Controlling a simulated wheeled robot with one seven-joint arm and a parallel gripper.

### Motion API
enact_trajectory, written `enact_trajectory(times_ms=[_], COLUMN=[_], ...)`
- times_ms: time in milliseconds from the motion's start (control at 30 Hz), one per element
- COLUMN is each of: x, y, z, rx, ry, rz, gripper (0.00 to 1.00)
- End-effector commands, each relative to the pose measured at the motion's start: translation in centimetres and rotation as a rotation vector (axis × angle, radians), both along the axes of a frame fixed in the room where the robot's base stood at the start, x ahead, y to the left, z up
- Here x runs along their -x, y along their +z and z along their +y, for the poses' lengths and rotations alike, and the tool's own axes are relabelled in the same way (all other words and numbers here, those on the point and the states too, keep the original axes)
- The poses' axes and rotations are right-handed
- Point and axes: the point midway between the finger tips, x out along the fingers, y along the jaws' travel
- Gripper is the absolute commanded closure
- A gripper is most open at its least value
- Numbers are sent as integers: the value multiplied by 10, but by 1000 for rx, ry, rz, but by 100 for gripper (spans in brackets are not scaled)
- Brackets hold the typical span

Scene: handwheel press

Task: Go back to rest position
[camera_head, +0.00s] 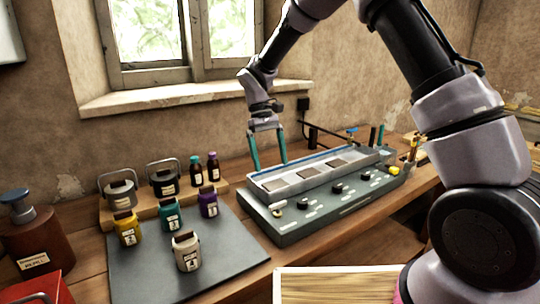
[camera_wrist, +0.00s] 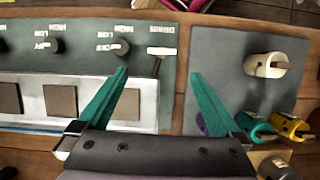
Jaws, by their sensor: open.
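My gripper (camera_head: 268,150) has two teal fingers spread apart with nothing between them. In the head view it hangs, pointing down, by the left back end of the grey machine (camera_head: 290,229). In the wrist view the gripper (camera_wrist: 158,75) shows its open fingers over the machine's end and the strip of table beside it. The machine has a pale top tray with several dark square plates, a row of black knobs and a small light lever (camera_wrist: 161,53) at its end.
A dark mat (camera_head: 150,272) at the left holds yellow, teal, purple and cream containers. Behind it, a wooden rack (camera_head: 112,214) carries two handled pots and two small bottles. A brown pump bottle (camera_head: 36,245) and a red box (camera_head: 40,290) stand at the far left. A window sill (camera_head: 190,95) juts out behind.

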Motion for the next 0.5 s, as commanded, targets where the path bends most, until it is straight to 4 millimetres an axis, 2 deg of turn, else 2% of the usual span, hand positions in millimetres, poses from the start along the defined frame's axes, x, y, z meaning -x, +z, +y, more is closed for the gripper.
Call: enact_trajectory(times_ms=[167, 267, 400, 500], x=[-2, 4, 20, 36], y=[60, 98, 145, 173], z=[-38, -68, -109, -137], rx=[-62, -106, -169, -214], ry=[-108, -194, -316, -404], rz=[-104, -181, -291, -371], gripper=[0, 0, 0, 0])
